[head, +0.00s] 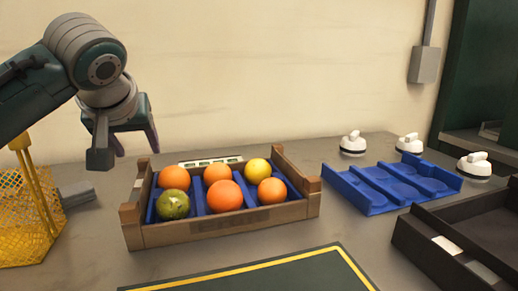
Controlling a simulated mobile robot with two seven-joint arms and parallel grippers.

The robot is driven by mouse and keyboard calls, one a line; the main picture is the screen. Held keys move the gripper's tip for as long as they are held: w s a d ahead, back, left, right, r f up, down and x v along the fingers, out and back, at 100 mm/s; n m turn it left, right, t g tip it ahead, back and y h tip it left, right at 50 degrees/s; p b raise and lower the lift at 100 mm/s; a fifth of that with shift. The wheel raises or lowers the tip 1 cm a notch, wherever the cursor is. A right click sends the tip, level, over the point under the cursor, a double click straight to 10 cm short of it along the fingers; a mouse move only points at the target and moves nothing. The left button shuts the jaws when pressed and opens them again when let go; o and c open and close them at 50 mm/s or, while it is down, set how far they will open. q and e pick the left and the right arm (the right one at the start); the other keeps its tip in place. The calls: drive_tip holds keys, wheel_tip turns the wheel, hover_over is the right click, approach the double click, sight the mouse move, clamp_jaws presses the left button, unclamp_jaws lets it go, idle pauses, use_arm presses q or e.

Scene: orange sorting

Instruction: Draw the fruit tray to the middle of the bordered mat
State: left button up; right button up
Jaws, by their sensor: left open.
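The fruit tray (223,226) is a wooden crate with blue dividers, standing on the grey table left of centre. It holds several oranges, a yellow fruit (257,170) and a dark green mottled fruit (173,204). The bordered mat (270,281) is dark green with a yellow border; it lies in front of the tray, partly cut off by the bottom edge. The tray is behind the mat, apart from it. My left gripper (126,151) is open and empty, above and to the left of the tray's back left corner. My right gripper is not in view.
A yellow mesh basket (30,226) stands at the left edge. Right of the tray are an empty blue tray insert (391,186), several white knobbed objects (353,143) and a black crate (440,262). A wall closes off the back.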

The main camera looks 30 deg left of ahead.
sight(147, 166)
use_arm(q)
drive_tip(key=b+x, duration=0.2)
drive_tip(key=x, duration=0.8)
drive_tip(key=shift+b, duration=0.35)
drive_tip(key=shift+c, duration=0.4)
clamp_jaws()
